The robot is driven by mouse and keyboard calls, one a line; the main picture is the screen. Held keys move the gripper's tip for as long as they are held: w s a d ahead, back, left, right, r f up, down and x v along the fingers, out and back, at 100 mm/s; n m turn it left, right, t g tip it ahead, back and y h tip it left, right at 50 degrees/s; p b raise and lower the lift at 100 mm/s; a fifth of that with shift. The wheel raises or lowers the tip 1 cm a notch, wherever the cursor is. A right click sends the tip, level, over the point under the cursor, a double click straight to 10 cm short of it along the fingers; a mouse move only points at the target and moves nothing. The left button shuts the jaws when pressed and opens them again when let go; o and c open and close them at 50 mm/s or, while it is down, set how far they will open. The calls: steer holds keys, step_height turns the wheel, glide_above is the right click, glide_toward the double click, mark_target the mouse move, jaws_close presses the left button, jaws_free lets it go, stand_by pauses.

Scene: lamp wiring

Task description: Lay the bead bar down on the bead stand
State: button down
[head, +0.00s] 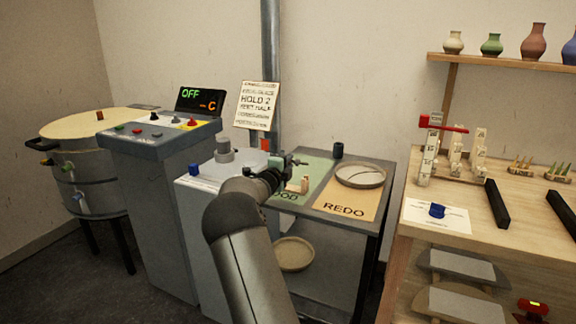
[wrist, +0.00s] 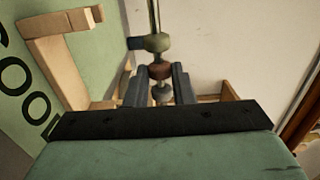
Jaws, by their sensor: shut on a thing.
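My gripper (head: 283,168) is over the green mat at the left of the side table. In the wrist view its fingers (wrist: 158,88) are shut on the bead bar (wrist: 155,15), a thin metal rod with an olive, a reddish-brown and a grey bead between and beyond the fingers. The wooden bead stand (wrist: 65,62) shows at the left of the wrist view, with another wooden piece (wrist: 229,92) at the right. In the head view part of the stand (head: 304,185) shows beside the gripper. Whether the bar touches the stand is not clear.
The green mat (head: 318,163) lies beside an orange mat (head: 349,203) marked REDO, which carries a round dish (head: 360,176). A dark cup (head: 338,150) stands behind. A grey cabinet (head: 207,184) is left of the mats. A wooden workbench (head: 480,222) stands at the right.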

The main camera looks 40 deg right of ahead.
steer(key=shift+f+b, duration=2.3)
steer(key=shift+f, duration=0.3)
steer(key=shift+f+b, duration=0.4)
steer(key=shift+b, duration=0.05)
